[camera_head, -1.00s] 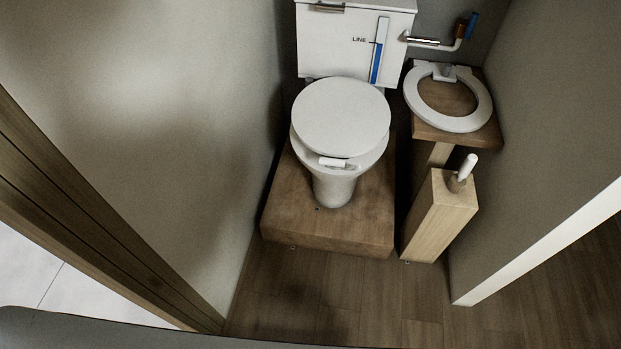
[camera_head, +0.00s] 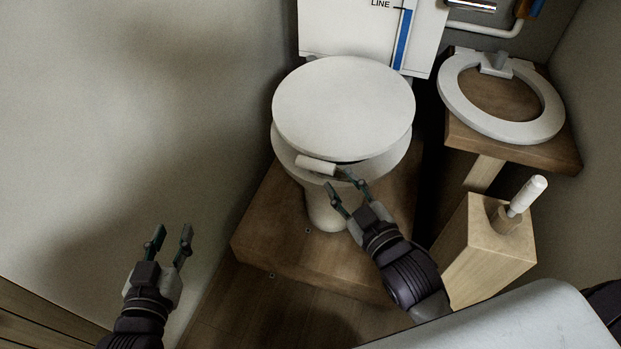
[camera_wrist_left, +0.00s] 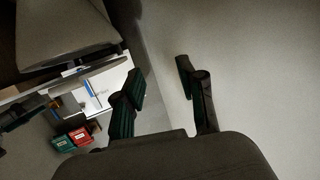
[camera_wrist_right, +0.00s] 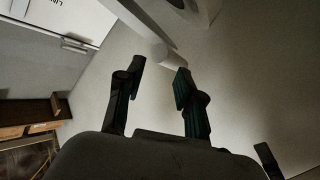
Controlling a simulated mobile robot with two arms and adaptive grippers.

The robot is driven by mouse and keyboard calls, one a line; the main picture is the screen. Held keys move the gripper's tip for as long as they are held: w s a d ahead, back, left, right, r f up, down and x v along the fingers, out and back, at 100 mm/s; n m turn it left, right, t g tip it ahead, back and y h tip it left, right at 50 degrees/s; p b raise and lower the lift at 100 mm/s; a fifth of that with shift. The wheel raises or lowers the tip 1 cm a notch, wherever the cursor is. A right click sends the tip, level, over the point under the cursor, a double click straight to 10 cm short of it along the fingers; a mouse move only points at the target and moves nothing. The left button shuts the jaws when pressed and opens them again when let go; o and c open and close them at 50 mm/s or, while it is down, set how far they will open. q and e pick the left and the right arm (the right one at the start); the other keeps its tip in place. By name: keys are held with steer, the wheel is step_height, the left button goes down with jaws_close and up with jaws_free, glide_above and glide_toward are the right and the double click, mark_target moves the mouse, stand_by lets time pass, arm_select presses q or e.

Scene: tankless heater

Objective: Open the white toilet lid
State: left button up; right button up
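The white toilet lid (camera_head: 343,105) is down over the white bowl (camera_head: 288,150). A small white tab (camera_head: 316,165) sticks out at the lid's front edge. My right gripper (camera_head: 338,180) is open and empty, its fingertips just right of and below the tab. In the right wrist view a pale piece (camera_wrist_right: 157,52) shows just beyond the gap between my right fingertips (camera_wrist_right: 156,80); whether they touch it cannot be told. My left gripper (camera_head: 171,236) is open and empty, low by the left wall. It also shows open in the left wrist view (camera_wrist_left: 158,76).
The white tank (camera_head: 350,28) stands behind the toilet, and a wooden platform (camera_head: 262,235) lies under it. A wooden shelf (camera_head: 555,150) with a white seat ring (camera_head: 455,110) and a wooden box (camera_head: 490,255) with a white-handled brush (camera_head: 527,195) stand close on the right. The left wall is near.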

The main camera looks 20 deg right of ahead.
mark_target(311, 164)
steer(key=w+d+r+n+y, duration=0.1)
steer(key=d+n+y, duration=0.15)
steer(key=n, duration=0.65)
steer(key=w+d+r+n+t+y, duration=0.1)
steer(key=n+y, duration=0.3)
steer(key=n, duration=0.4)
steer(key=d+r+n+y, duration=0.1)
steer(key=r+n+y, duration=0.15)
steer(key=n, duration=0.65)
step_height(311, 164, down, 6)
steer(key=s+d+n+g+y, duration=0.1)
steer(key=d+n+g+y, duration=0.2)
steer(key=n+g, duration=0.9)
steer(key=w+a+n+t, duration=0.1)
steer(key=w+a, duration=0.1)
steer(key=a, duration=0.2)
steer(key=w+a+n+t, duration=0.1)
steer(key=w+a+n, duration=0.1)
steer(key=w+a, duration=0.1)
steer(key=w+a+n+t, duration=0.1)
steer(key=w+a+t, duration=0.1)
steer(key=a, duration=0.2)
steer(key=shift+w+a+r, duration=0.15)
steer(key=shift+a, duration=0.15)
arm_select(q)
steer(key=shift+s+r+t, duration=0.2)
steer(key=shift+r+t, duration=0.1)
steer(key=shift+r, duration=0.6)
arm_select(e)
jaws_close()
